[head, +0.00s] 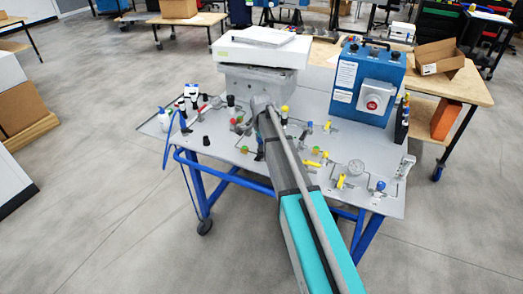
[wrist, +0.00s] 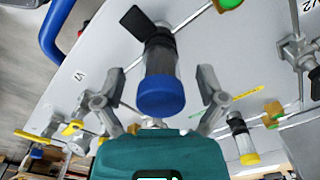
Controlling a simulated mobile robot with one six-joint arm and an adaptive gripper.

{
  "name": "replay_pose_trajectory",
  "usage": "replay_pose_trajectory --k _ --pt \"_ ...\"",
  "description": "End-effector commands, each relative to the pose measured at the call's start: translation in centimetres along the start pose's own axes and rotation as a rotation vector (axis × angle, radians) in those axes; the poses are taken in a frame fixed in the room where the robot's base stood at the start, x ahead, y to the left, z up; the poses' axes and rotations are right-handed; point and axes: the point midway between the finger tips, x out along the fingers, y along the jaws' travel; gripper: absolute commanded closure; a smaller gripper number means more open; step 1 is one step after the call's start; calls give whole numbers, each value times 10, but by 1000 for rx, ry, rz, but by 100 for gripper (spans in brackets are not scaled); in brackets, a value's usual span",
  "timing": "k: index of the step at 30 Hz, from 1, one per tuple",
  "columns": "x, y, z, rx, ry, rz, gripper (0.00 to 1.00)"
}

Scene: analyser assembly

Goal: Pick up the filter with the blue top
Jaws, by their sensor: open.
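The filter with the blue top (wrist: 162,92) shows in the wrist view as a clear cylinder with a dark collar and a round blue cap facing the camera. My gripper (wrist: 162,76) is open, with one finger on each side of the filter. Gaps show between the fingers and the filter, and it does not look held. In the head view, my gripper (head: 262,104) is over the grey panel table, and my arm hides much of what lies under it.
A filter with a yellow top (wrist: 240,138) stands to the right in the wrist view. Thin tubes, valves and a yellow handle (wrist: 72,128) surround the spot. In the head view, a blue box (head: 368,84) and a white-topped instrument (head: 262,50) stand at the table's back.

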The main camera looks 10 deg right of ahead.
Motion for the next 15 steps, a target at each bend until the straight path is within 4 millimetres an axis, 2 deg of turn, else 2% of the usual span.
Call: replay_pose_trajectory --k 4,15 --pt "8 0 0 0 0 0 10" --pt "8 0 0 0 0 0 10"
